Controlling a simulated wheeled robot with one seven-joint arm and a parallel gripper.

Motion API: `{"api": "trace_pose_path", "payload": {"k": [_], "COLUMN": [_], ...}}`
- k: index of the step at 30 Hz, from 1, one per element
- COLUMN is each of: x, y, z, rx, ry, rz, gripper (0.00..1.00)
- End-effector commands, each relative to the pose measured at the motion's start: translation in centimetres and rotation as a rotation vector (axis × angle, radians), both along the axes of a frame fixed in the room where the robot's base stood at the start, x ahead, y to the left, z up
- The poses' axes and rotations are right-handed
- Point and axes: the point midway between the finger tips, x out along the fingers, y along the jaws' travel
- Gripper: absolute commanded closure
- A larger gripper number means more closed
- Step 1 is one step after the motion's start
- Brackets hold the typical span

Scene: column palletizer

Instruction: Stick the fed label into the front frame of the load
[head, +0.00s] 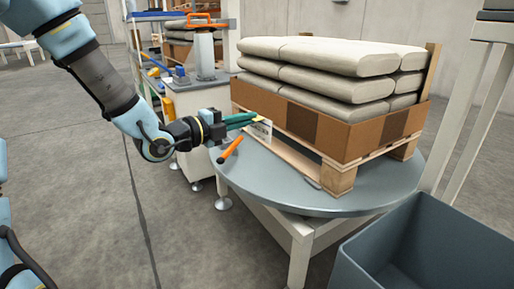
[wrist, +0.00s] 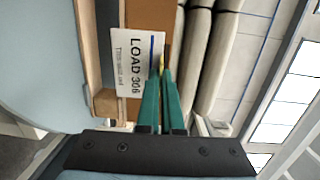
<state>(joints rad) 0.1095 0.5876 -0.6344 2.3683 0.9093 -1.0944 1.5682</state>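The load is a stack of pale grey sacks (head: 325,56) in a brown cardboard collar (head: 345,138) on a wooden pallet. Dark brown rectangles show on two collar faces, one on the long left-hand face (head: 303,123); I cannot tell which is the front frame. My gripper (head: 258,119), with long green fingers, is at the load's left corner. Its fingers look closed on one edge of a white label (head: 262,131). In the wrist view the label (wrist: 138,65) reads "LOAD 306" and sits at the fingertips (wrist: 162,68), before the collar. Contact with the collar cannot be told.
The pallet stands on a round grey turntable (head: 350,202). An orange-handled tool (head: 230,150) lies near its left edge. A blue-grey bin (head: 430,250) is at the front right, beside a pale post (head: 470,115). A workbench (head: 190,100) stands behind my gripper. Floor at left is clear.

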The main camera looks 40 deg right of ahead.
Motion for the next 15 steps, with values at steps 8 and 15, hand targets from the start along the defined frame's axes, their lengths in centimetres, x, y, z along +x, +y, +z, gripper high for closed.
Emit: {"api": "trace_pose_path", "payload": {"k": [8,15], "x": [-3.5,-3.6], "y": [-1.1,-2.7], "z": [0.1,0.2], "rx": [-0.044,-0.044], "ry": [0.001,0.003], "rz": [-0.112,-0.113], "gripper": [1.0,1.0]}}
